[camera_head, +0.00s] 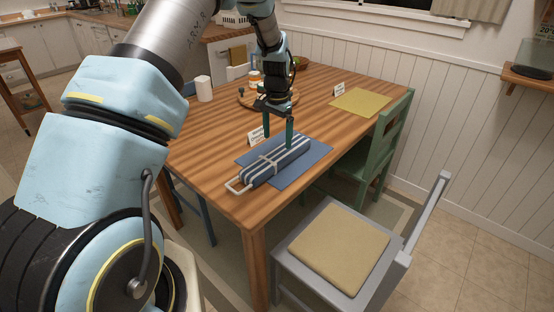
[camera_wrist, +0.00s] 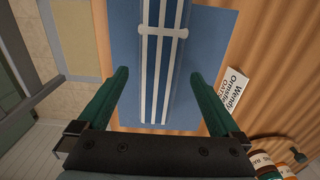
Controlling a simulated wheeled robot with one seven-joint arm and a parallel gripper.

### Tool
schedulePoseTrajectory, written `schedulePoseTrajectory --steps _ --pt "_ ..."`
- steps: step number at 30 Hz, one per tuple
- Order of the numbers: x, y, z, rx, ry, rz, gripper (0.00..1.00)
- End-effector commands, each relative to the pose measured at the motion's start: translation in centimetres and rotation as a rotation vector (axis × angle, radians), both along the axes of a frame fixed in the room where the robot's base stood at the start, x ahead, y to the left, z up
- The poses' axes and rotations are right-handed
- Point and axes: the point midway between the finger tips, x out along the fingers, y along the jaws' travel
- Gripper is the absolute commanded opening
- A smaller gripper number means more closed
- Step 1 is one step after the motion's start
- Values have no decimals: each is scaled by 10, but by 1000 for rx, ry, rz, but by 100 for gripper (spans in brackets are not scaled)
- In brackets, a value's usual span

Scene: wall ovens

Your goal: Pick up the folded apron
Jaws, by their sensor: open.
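The folded apron (camera_head: 275,162) is a long blue bundle with white stripes and a pale tie around it. It lies on a blue placemat (camera_head: 313,157) on the wooden table, with a white loop at its near end. In the wrist view the apron (camera_wrist: 158,75) runs up the middle of the picture. My gripper (camera_head: 280,140) is open above the far part of the apron, fingers pointing down. In the wrist view my gripper (camera_wrist: 160,92) has one green finger on each side of the apron, with gaps. I cannot tell how low the fingertips are.
A name card (camera_head: 256,135) stands beside the placemat; it also shows in the wrist view (camera_wrist: 236,90). A round wooden board (camera_head: 250,98) with jars stands behind. A yellow placemat (camera_head: 360,102) lies at the far right. A grey chair (camera_head: 300,268) and green chair (camera_head: 385,145) flank the table.

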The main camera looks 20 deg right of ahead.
Motion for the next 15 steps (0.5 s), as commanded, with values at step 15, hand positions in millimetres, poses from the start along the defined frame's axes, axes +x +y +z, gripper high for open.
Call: schedulePoseTrajectory --steps 15 --pt "-1 1 -51 3 3 1 100"
